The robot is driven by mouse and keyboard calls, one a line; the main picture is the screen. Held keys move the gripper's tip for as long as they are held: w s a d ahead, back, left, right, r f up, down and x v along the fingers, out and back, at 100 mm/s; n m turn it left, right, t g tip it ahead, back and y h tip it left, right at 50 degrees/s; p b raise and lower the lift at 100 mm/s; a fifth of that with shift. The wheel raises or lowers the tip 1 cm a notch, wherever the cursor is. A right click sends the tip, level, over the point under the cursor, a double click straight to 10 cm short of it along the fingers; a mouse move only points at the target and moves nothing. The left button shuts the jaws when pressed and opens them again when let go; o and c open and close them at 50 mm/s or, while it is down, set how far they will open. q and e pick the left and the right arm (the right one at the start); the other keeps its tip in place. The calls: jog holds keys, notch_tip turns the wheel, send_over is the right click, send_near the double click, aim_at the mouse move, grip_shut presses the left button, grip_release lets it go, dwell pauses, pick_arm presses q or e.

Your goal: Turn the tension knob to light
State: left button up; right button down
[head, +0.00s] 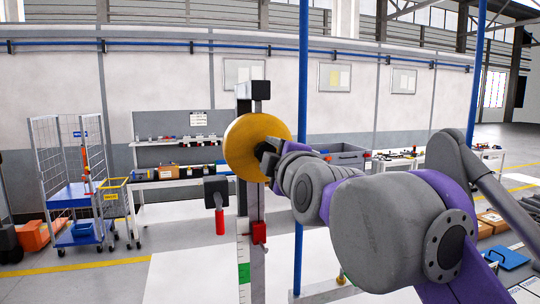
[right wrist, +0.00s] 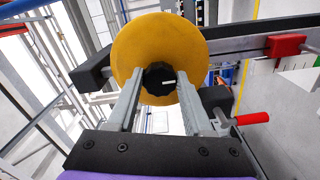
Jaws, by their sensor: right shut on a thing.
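The tension knob (right wrist: 159,78) is black and ridged, with a white pointer line. It sits at the middle of a round yellow disc (right wrist: 190,45), and the line points right in the right wrist view. My right gripper (right wrist: 160,82) has its two fingers on either side of the knob and is shut on it. In the head view the yellow disc (head: 245,142) stands upright on a post, and my right gripper (head: 268,155) reaches its face from the right, hiding the knob there. My left gripper is not in view.
The post carries a red block (head: 260,232), a green-and-white scale (head: 243,272) and a black block (head: 216,190) with a red handle (head: 220,222). A blue pole (head: 303,80) stands close by. A wire cart (head: 70,195) and a bench (head: 180,182) stand behind.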

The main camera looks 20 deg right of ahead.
dwell(0.4)
jog(key=shift+c, duration=1.5)
grip_release()
jog(key=s+b, duration=0.1)
jog(key=s, duration=0.9)
jog(key=shift+s+d+b, duration=0.2)
jog(key=shift+s+b, duration=0.1)
jog(key=shift+s, duration=0.1)
